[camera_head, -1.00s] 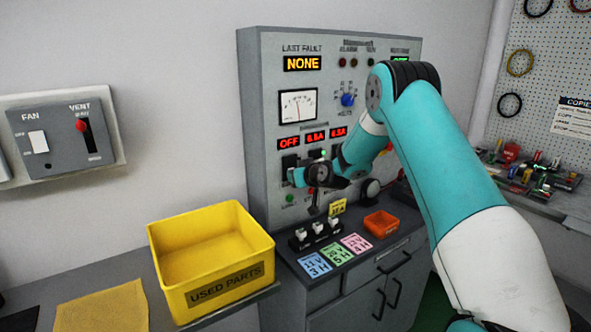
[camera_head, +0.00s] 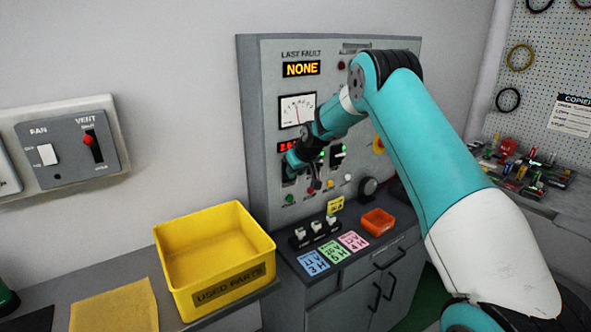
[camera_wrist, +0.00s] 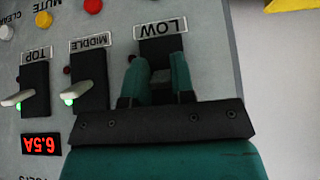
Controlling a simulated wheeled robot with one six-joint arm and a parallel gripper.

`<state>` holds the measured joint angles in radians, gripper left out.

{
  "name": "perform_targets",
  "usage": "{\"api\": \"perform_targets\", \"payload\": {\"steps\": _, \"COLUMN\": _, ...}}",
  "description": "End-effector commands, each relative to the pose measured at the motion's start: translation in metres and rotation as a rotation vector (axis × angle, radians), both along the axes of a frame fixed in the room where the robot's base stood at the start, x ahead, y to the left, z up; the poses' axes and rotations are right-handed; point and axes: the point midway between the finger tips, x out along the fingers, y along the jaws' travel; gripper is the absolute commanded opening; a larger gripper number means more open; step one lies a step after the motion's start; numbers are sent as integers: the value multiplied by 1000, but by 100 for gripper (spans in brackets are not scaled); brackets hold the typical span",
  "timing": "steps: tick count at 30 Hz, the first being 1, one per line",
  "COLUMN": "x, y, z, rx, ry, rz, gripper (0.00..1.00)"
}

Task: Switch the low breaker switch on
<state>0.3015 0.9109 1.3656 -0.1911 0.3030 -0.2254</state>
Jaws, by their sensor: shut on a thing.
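The low breaker switch (camera_wrist: 160,50) has a black plate under a LOW label in the wrist view. My gripper (camera_wrist: 158,76) has its two teal fingers closed around its lever, which is mostly hidden between them. In the head view my gripper (camera_head: 296,160) is against the panel at the leftmost breaker, covering most of it. The red readout (camera_head: 286,147) above that breaker shows part of a number, its right side hidden by my arm. The middle breaker (camera_wrist: 88,80) and top breaker (camera_wrist: 35,88) have pale levers with green lamps lit beside them.
The grey panel (camera_head: 262,120) stands on a cabinet with three coloured cards and an orange tray (camera_head: 378,222). Coloured buttons sit below the breakers. A yellow bin (camera_head: 215,245) stands at front left. A fan and vent box (camera_head: 68,150) is on the left wall.

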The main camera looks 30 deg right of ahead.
Motion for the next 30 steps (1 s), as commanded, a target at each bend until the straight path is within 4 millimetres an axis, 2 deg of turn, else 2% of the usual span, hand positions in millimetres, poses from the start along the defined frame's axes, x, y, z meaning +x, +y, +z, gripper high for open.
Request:
{"api": "perform_targets", "payload": {"steps": 13, "x": 1, "y": 0, "z": 1, "rx": -1, "ry": 6, "rz": -1, "gripper": 0}}
{"api": "perform_targets", "payload": {"steps": 14, "x": 1, "y": 0, "z": 1, "rx": -1, "ry": 5, "rz": -1, "gripper": 30}}
{"api": "perform_targets", "payload": {"steps": 16, "x": 1, "y": 0, "z": 1, "rx": -2, "ry": 6, "rz": 0, "gripper": 46}}
{"api": "perform_targets", "payload": {"steps": 17, "x": 1, "y": 0, "z": 1, "rx": -2, "ry": 6, "rz": 0, "gripper": 49}}
{"api": "perform_targets", "payload": {"steps": 26, "x": 0, "y": 0, "z": 2, "rx": 0, "ry": 7, "rz": 0, "gripper": 49}}
{"api": "perform_targets", "payload": {"steps": 30, "x": -7, "y": -1, "z": 12, "rx": -1, "ry": 5, "rz": -1, "gripper": 49}}
